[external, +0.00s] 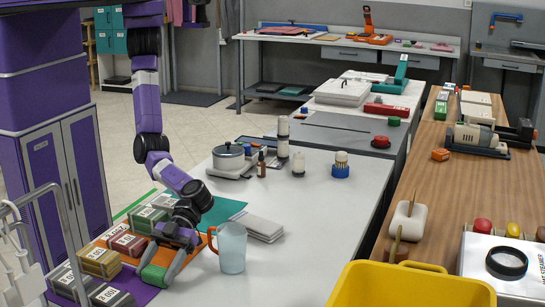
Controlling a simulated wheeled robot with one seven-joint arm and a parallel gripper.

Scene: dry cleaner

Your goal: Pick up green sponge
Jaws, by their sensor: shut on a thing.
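My gripper (160,277) is low over the near left part of the white table, pointing down, with its fingers shut on a small green block, the green sponge (153,274). Only part of the sponge shows between the fingers. It is close to the coloured mats, but I cannot tell whether it touches them.
A clear blue pitcher with a red handle (232,248) stands close on the right. Behind are folded grey cloths (258,228) and a pot (229,157). The table's middle right is clear.

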